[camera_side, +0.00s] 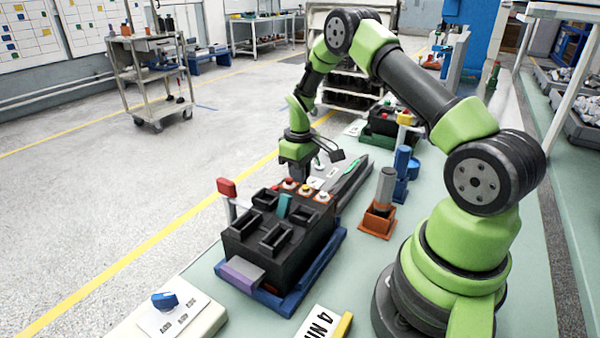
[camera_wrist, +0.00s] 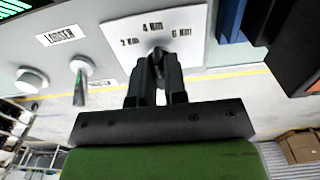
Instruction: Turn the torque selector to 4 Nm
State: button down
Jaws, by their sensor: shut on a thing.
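The torque selector's white plate (camera_wrist: 118,32) shows in the wrist view, marked 2 Nm, 4 Nm and 6 Nm, with 4 Nm at the middle top. Its dark knob (camera_wrist: 157,55) sits between my fingertips, and most of it is hidden by them. My gripper (camera_wrist: 158,72) is shut on this knob. The knob's pointer is too covered to read its setting. In the side view my gripper (camera_side: 296,178) is low behind the black breaker block, and the selector is hidden there.
The black breaker block (camera_side: 262,262) stands on a blue tray (camera_side: 325,258). A red-topped lever (camera_side: 227,188) rises at its left. A blue-knobbed switch (camera_side: 165,300) is at front left. An orange holder (camera_side: 378,219) is at right. A LOGGER label (camera_wrist: 58,36) has round knobs below it.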

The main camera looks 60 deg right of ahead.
jog(key=c, duration=1.2)
grip_release()
jog(key=shift+o, duration=0.2)
jog(key=shift+r, duration=0.1)
notch_tip(320, 180, up, 10)
jog(key=s+a+r+m+t, duration=0.1)
jog(key=s+a+r+t, duration=0.1)
jog(key=a+r, duration=0.4)
jog(key=s+a+r+m+t, duration=0.1)
jog(key=s+a+r, duration=0.25)
jog(key=r, duration=0.45)
jog(key=s+a+r+m+t+y, duration=0.2)
jog(key=s+a+r+t, duration=0.1)
jog(key=s+a, duration=0.7)
jog(key=s+t, duration=0.1)
jog(key=s, duration=0.3)
